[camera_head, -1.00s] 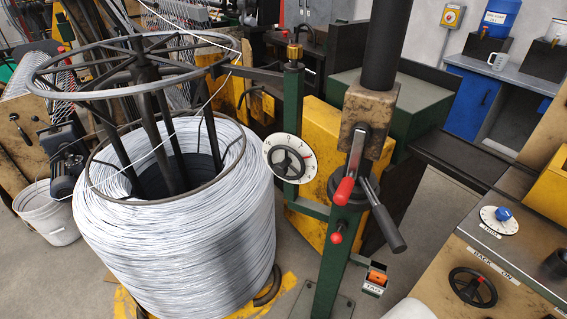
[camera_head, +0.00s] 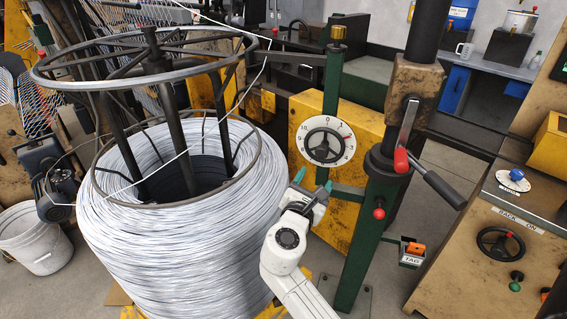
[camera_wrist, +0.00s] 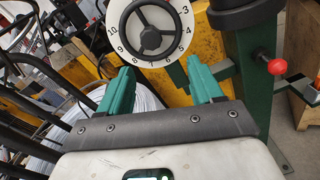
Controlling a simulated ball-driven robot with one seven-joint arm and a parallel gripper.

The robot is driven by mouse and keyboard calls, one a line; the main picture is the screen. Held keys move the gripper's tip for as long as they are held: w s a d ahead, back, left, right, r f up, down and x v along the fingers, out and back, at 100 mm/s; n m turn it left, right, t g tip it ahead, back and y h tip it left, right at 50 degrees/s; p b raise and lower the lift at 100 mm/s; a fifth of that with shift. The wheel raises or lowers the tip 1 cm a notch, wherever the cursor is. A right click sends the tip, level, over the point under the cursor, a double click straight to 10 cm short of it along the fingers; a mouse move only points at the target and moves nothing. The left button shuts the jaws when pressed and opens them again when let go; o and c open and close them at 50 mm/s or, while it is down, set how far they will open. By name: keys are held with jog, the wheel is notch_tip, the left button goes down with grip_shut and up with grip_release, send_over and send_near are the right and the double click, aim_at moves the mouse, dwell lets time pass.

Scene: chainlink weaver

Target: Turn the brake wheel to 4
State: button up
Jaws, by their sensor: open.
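The brake wheel is a black three-spoked handwheel (camera_head: 325,145) on a white numbered dial (camera_head: 299,142). It is mounted by a green post in front of a yellow box. A small red mark shows at the wheel's upper right; I cannot read the exact number beside it. In the wrist view the wheel (camera_wrist: 147,41) and dial (camera_wrist: 117,12) show just beyond the fingertips, their top cut off. My gripper (camera_head: 313,182) has green fingers, is open and empty, and is below the wheel. In the wrist view my gripper (camera_wrist: 160,75) has its fingers spread apart, not touching the wheel.
A second handwheel (camera_head: 500,243) is on the bench at right.

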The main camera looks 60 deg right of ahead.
aim_at(321, 155)
jog(key=shift+n, duration=0.5)
jog(key=w+d, duration=0.1)
jog(key=d, duration=0.2)
jog(key=w+d, duration=0.1)
jog(key=d, duration=0.2)
jog(key=w+d+p, duration=0.1)
jog(key=d, duration=0.3)
jog(key=shift+w+d+r, duration=0.1)
jog(key=shift+r, duration=0.25)
jog(key=shift+c, duration=0.4)
jog(key=c, duration=1)
